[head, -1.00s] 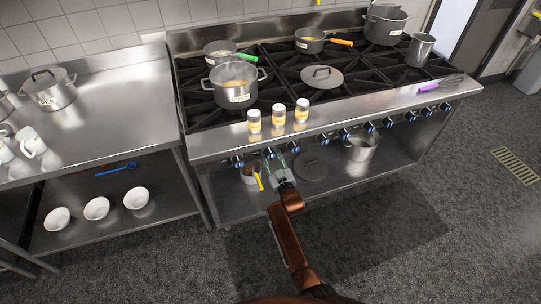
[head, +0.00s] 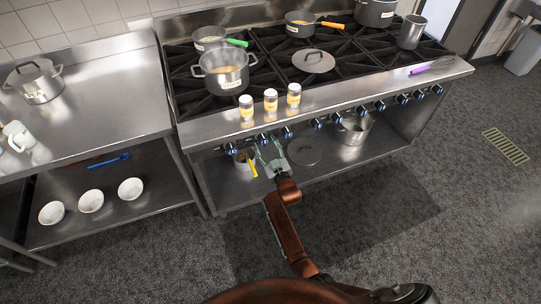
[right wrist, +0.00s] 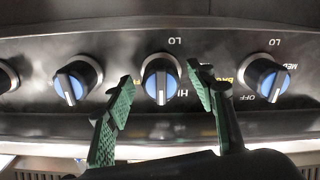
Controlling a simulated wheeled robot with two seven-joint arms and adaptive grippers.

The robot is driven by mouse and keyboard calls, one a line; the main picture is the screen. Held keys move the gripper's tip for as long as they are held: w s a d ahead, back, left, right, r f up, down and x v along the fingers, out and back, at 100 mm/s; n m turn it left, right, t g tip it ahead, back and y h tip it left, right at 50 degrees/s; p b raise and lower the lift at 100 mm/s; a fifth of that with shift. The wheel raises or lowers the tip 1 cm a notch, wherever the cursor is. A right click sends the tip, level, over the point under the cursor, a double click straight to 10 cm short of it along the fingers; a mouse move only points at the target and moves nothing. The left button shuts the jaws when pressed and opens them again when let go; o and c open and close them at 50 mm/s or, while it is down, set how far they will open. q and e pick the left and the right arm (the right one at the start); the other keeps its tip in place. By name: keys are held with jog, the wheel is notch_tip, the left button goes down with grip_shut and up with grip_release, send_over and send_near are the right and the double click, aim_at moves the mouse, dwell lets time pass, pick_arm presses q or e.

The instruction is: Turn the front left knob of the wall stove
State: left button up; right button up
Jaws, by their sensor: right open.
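A row of blue-faced knobs (head: 263,138) runs along the front panel of the wall stove (head: 330,110). My right gripper (head: 270,146) is open in front of the left part of this row. In the right wrist view, the green fingers of my right gripper (right wrist: 162,85) stand on either side of one blue knob (right wrist: 160,78), with visible gaps and no clear contact. Other knobs show at left (right wrist: 77,80) and right (right wrist: 263,78), with upside-down lettering on the panel. Which burner the middle knob serves cannot be told. My left gripper is out of view.
Three seasoning shakers (head: 270,100) stand on the stove's front ledge above my gripper. Pots (head: 224,72) sit on the burners. A small pot with a yellow handle (head: 252,168) is on the shelf below. A steel counter (head: 95,105) adjoins at left; the floor in front is clear.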

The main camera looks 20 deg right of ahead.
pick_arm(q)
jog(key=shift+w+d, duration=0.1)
pick_arm(e)
jog(key=s, duration=1)
jog(key=shift+d, duration=0.15)
